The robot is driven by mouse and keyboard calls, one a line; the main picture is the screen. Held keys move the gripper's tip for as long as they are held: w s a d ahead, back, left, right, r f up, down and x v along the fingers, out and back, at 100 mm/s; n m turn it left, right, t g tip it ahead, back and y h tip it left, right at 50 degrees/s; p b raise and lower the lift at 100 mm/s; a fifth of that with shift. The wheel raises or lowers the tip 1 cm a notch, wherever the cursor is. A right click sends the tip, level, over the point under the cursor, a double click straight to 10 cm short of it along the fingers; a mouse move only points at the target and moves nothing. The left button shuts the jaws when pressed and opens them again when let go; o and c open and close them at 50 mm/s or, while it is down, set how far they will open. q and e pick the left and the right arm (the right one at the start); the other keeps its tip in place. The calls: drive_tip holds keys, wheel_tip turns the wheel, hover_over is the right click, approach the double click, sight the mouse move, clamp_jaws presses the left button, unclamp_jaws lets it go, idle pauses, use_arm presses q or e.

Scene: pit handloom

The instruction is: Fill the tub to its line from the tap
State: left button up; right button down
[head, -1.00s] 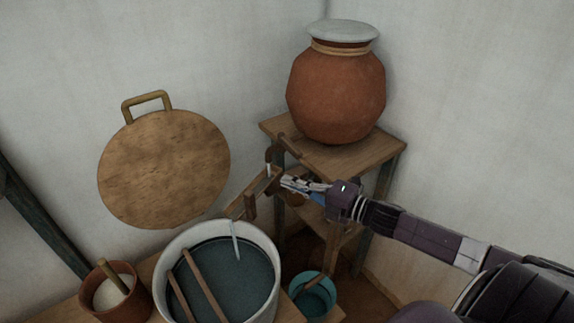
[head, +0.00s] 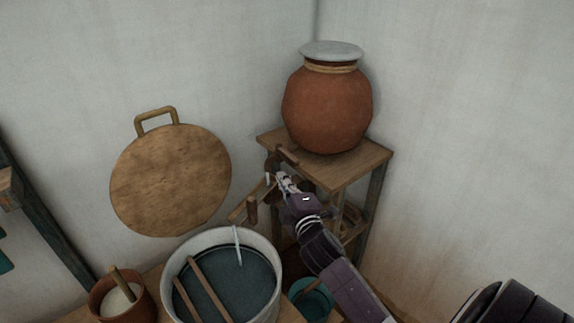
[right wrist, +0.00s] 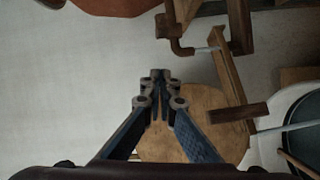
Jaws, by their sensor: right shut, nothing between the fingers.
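The white tub (head: 171,277) holds dark blue-green liquid, with a dark line round its inner wall close above the surface. A pale stream (head: 238,245) reaches the liquid from the wooden trough (head: 243,208). The brown tap (head: 271,164) is at the stand below the clay pot; a short pale stream shows under it. In the right wrist view the tap (right wrist: 180,45), trough (right wrist: 230,80) and part of the tub (right wrist: 265,150) show to the right. My right gripper (head: 283,180) is shut and empty beside the tap in the head view. My left gripper is out of view.
The lidded clay pot (head: 327,107) stands on a wooden stand (head: 350,170) in the corner. A round wooden board (head: 170,180) is against the wall. A brown bowl of white stuff (head: 120,299) is left of the tub; a teal bucket (head: 312,300) is right of it.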

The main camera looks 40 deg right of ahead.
sight(292, 162)
drive_tip(key=w+d+f+p, duration=0.1)
drive_tip(key=w+d+p, duration=0.1)
drive_tip(key=w+d, duration=0.3)
drive_tip(key=shift+w+d, duration=0.25)
drive_tip(key=shift+w, duration=0.25)
drive_tip(key=shift+s+d+f, duration=0.1)
drive_tip(key=shift+d, duration=0.9)
